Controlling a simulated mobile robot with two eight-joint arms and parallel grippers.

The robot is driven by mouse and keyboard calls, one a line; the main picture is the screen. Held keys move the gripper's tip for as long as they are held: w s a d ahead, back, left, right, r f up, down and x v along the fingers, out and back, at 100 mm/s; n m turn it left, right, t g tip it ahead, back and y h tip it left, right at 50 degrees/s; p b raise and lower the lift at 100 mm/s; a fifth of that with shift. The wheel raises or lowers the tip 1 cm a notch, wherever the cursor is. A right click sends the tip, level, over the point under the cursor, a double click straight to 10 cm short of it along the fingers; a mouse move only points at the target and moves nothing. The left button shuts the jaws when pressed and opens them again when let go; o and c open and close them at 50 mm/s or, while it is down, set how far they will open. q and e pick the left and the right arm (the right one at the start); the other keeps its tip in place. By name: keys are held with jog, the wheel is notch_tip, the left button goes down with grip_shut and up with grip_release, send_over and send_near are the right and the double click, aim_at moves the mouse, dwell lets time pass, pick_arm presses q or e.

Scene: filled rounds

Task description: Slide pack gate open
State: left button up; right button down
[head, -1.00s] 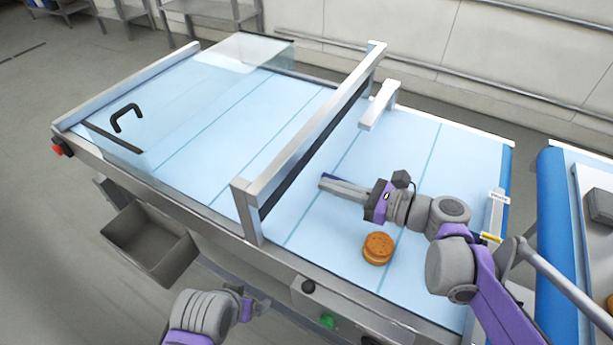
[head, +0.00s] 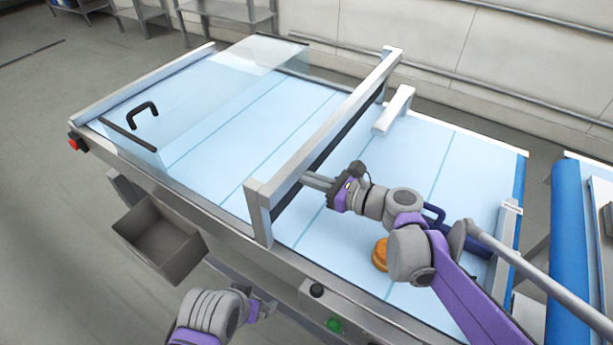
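No part is clearly marked as the pack gate. A silver metal frame (head: 325,143) spans the pale blue belt, with a dark strip under its top beam. A blue bar with a bent end (head: 434,212) shows partly behind my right arm; I cannot tell what it belongs to. My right gripper (head: 308,182) is over the belt, its fingers pointing left close to the frame's near part. Whether it touches the frame, or is open or shut, is unclear. My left gripper (head: 268,304) is low in front of the conveyor, apart from it; its fingers are too small to judge.
A round bun (head: 380,254) lies on the belt, partly hidden by my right arm. A clear cover (head: 200,98) with a black handle (head: 142,113) stands on the left belt.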

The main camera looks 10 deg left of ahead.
notch_tip(320, 180, up, 3)
jog(key=shift+f+p, duration=0.1)
jog(key=shift+p, duration=0.7)
jog(key=shift+d, duration=0.2)
